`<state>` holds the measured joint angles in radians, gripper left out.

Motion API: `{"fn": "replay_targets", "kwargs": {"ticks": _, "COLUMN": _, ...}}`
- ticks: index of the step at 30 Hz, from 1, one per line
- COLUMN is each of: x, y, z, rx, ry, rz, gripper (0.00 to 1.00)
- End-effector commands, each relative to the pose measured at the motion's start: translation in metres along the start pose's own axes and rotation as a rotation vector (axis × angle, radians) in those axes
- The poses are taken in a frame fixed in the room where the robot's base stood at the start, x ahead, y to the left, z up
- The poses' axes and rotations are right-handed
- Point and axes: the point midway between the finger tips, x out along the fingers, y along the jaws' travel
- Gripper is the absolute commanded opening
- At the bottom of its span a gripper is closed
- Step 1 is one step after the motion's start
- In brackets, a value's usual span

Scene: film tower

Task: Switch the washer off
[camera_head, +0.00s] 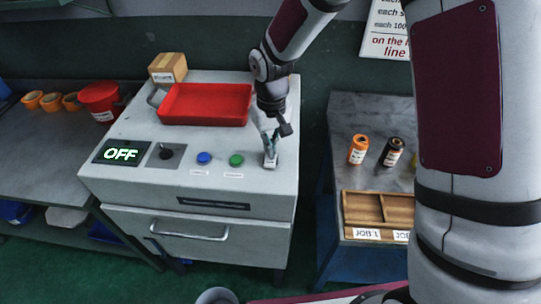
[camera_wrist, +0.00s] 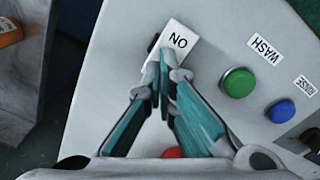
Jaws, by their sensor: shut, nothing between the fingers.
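The washer (camera_head: 225,178) is a pale grey-white cabinet, and its lit display (camera_head: 121,152) reads OFF in green. A switch plate (camera_head: 269,165) sits at the right of its top panel. In the wrist view the plate's white ON label (camera_wrist: 180,40) shows upside down beside a small dark part, mostly hidden. My gripper (camera_head: 270,150) is shut and empty, pointing down at this plate. In the wrist view its fingertips (camera_wrist: 163,72) meet at the label's edge; whether they touch the switch I cannot tell.
A blue button (camera_head: 204,158), a green button (camera_head: 236,160) and a black knob (camera_head: 166,152) are left of my gripper. A red tray (camera_head: 205,104) and a cardboard box (camera_head: 168,67) stand behind. A right-hand bench holds an orange canister (camera_head: 358,149) and a black one (camera_head: 392,152).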

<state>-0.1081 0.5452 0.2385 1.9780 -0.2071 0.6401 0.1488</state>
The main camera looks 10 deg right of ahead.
Motion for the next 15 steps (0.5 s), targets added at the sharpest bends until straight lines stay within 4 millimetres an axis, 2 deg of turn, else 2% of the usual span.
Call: {"fn": "replay_targets", "kwargs": {"ticks": 15, "x": -0.035, "y": 0.000, "z": 0.001, "rx": 0.000, "ry": -0.001, "rz": 0.000, "gripper": 0.00}}
